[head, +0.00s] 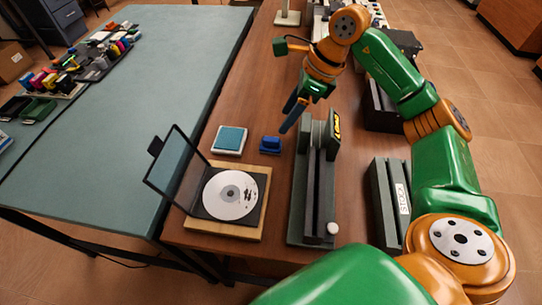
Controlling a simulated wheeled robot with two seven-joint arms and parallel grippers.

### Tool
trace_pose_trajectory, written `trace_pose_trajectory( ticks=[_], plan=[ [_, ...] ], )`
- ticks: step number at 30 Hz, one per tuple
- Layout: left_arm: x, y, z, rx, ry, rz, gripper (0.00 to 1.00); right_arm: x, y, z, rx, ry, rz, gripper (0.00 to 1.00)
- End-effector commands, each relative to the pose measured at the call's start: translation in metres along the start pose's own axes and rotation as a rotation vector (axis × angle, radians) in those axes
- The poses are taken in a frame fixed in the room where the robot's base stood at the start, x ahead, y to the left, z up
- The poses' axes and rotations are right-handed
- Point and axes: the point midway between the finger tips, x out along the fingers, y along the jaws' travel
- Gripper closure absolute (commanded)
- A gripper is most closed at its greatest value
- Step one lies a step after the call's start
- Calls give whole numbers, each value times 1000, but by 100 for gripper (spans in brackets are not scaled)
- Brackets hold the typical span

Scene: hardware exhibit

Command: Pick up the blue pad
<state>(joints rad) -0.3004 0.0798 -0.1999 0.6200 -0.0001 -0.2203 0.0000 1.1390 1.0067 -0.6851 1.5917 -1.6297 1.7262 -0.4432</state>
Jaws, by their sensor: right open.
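The blue pad (230,139) is a flat square with a light blue top and a pale rim. It lies on the brown wooden table, left of a small dark blue block (270,145). My right gripper (287,122) is open and empty, pointing down above the table, up and to the right of the pad and close to the small blue block in the picture. Its exact height is hard to tell. My left gripper does not show.
An open case with a silver disc (231,193) sits below the pad, its clear lid standing up at the left. A dark green device (310,190) stands to the right. A grey-green table (110,130) with colourful items is at the left.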

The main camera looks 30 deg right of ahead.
Motion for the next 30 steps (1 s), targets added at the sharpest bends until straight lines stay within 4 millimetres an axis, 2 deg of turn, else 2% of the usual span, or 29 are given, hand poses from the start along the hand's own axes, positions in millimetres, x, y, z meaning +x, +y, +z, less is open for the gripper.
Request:
trace_pose_trajectory(
  ticks=[1, 3, 8, 13, 16, 23, 26, 30],
  plan=[
    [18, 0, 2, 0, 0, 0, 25, 17, 0, -7, 0, 0, 0, 38],
    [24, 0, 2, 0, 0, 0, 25, 23, 0, -9, 0, 0, 0, 38],
    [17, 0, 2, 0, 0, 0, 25, 37, 0, -6, -1, 1, 5, 38],
    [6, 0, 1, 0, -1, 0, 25, 68, -2, 0, 1, 1, 6, 38],
    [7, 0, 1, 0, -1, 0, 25, 84, -2, -1, 0, 0, 3, 38],
    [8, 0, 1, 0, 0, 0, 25, 90, -3, -1, -1, 0, 1, 38],
    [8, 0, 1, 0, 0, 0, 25, 90, -3, -1, -1, -1, 0, 59],
    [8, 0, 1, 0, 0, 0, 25, 90, -3, -1, 0, -1, 0, 97]
  ],
)
